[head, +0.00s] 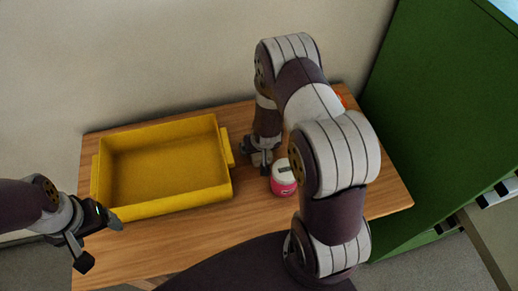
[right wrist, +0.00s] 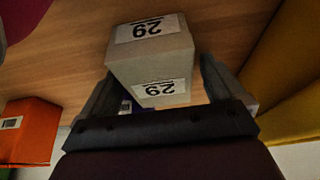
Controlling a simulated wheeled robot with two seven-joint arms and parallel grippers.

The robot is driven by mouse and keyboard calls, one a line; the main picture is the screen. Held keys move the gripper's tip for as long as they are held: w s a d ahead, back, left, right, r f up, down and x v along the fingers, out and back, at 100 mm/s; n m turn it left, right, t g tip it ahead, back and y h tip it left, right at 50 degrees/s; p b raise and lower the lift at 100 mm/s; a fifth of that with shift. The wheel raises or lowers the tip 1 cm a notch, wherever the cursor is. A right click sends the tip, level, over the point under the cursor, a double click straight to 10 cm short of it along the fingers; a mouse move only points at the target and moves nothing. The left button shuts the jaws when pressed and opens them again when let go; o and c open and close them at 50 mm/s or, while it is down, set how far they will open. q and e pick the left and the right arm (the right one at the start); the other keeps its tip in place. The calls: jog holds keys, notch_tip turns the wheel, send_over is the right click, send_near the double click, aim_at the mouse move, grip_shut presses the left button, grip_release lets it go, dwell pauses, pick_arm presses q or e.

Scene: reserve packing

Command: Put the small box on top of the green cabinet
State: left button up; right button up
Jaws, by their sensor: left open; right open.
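A small grey box (right wrist: 150,68) with white "29" labels is in the right wrist view, on the wooden table. It lies between the spread fingers of my right gripper (right wrist: 160,92); the jaws are open and I cannot tell whether a finger touches it. My left gripper (head: 100,242) is open and empty at the lower left.
A yellow tray (head: 165,208), empty, fills the table's left half. An orange box (right wrist: 28,132) is at the table's back, mostly behind my right arm in the head view. The wooden table (head: 215,225) has bare front space.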

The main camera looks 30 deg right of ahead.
jog(key=shift+f, duration=0.2)
jog(key=c, duration=1.2)
